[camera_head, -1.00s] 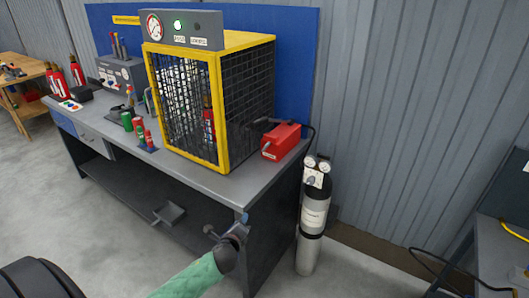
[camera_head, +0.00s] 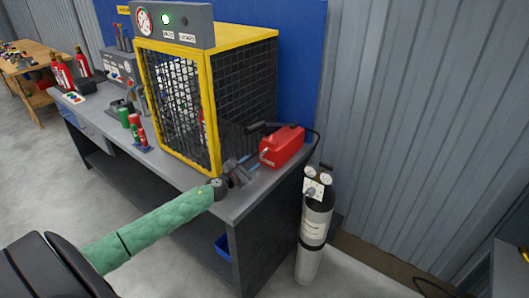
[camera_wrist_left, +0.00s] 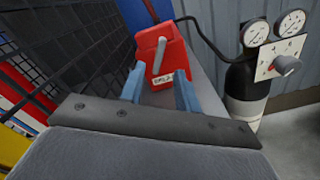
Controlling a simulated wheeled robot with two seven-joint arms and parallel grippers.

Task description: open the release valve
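The red release valve box (camera_head: 284,147) sits on the right end of the grey bench, just right of the yellow-framed cage. My left gripper (camera_head: 252,164) is at the bench's front right, just short of the box. In the left wrist view its two blue-grey fingers (camera_wrist_left: 160,90) are apart with nothing between them, and the lever shows ahead of the gap. My right gripper is not in view.
The cage (camera_head: 208,115) stands close to the left of the box, with black mesh sides. A gas cylinder with gauges (camera_head: 314,235) stands on the floor at the bench's right end. A black hose runs behind the box. Small red and green cans (camera_head: 133,125) stand left of the cage.

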